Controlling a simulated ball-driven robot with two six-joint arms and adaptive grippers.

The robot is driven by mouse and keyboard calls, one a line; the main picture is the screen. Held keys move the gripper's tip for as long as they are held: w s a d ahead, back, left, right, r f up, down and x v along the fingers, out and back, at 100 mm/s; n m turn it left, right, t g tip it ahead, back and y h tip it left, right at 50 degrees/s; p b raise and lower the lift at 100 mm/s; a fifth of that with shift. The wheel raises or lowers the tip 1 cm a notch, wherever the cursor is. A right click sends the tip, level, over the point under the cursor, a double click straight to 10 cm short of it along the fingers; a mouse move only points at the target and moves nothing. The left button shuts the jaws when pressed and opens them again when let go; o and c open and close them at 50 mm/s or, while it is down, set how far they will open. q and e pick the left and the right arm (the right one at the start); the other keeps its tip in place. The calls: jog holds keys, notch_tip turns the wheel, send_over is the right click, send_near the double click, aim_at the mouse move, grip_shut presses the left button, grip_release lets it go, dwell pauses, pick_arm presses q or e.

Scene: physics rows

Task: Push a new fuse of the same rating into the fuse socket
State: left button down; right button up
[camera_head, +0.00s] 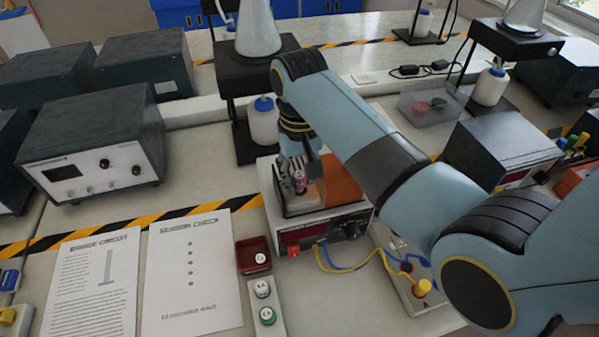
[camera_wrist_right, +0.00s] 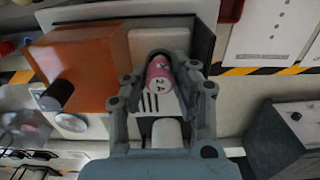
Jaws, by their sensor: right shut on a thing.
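My right gripper (camera_head: 298,178) is shut on a pink fuse (camera_head: 301,184), over the left part of the top of a white-fronted instrument (camera_head: 291,236). In the right wrist view the fuse (camera_wrist_right: 159,76) sits between the fingers of the gripper (camera_wrist_right: 160,80) and reads "2 A". The fuse socket is not clearly visible; I cannot tell whether the fuse touches it. A white-capped fuse (camera_head: 262,288) and a green-capped fuse (camera_head: 267,316) stand in a pale holder (camera_head: 280,326). Another white-capped fuse (camera_head: 261,258) lies in a dark red tray (camera_head: 246,245). My left gripper is not in view.
An orange block (camera_head: 342,182) rises on the instrument, just right of my gripper. Blue and yellow leads (camera_head: 350,268) run from its front to a terminal board (camera_head: 405,292). Printed sheets (camera_head: 190,275) lie at left. A stand with a white bottle (camera_head: 263,125) is close behind.

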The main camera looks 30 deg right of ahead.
jog(key=shift+f, duration=0.65)
dwell(0.4)
jog(key=o, duration=1.1)
jog(key=shift+c, duration=0.7)
jog(key=shift+o, duration=1.3)
jog(key=shift+r, duration=3.3)
